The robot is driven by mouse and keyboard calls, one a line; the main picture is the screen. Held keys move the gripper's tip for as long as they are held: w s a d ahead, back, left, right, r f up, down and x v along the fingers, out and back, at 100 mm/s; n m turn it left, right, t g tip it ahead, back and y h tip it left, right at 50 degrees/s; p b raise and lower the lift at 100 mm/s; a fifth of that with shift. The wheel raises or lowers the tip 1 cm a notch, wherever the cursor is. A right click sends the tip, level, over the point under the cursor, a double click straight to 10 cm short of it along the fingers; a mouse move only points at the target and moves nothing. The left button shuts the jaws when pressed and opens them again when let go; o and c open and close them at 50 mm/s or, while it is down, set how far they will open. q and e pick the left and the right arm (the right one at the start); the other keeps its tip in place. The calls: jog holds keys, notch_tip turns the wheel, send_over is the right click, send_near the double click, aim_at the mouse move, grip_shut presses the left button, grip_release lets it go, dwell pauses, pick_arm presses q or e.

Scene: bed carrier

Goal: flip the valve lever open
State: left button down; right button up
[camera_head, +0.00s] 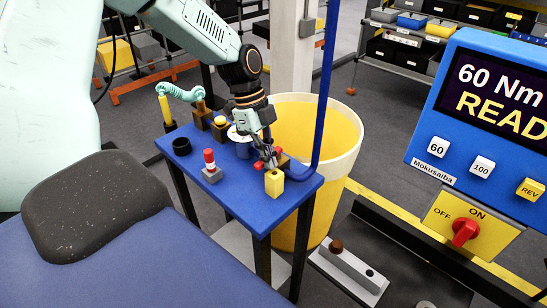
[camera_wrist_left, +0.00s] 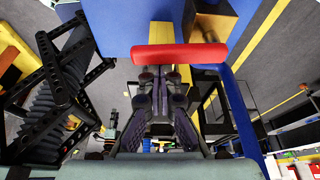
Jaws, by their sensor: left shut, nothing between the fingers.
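The red valve lever (camera_wrist_left: 180,54) lies across the picture just beyond my fingertips in the left wrist view. In the head view, a red piece of it (camera_head: 257,166) shows at the blue table's right end, partly hidden by my gripper. My left gripper (camera_head: 271,162) points down at the lever, shut and empty. Its dark fingers also show in the left wrist view (camera_wrist_left: 164,78), close to the lever's near edge. I cannot tell whether they touch it. A brown and yellow body (camera_wrist_left: 208,22) sits behind the lever. My right gripper is not in view.
The blue table (camera_head: 240,195) holds a yellow block (camera_head: 274,183), a red-topped peg (camera_head: 210,160), a black ring (camera_head: 181,146) and other fittings. A blue hose (camera_head: 321,100) rises beside the gripper. A yellow bin (camera_head: 335,150) stands behind. A control panel (camera_head: 470,222) is at right.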

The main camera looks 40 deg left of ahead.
pick_arm(q)
jog(key=shift+a, duration=0.35)
dwell(0.4)
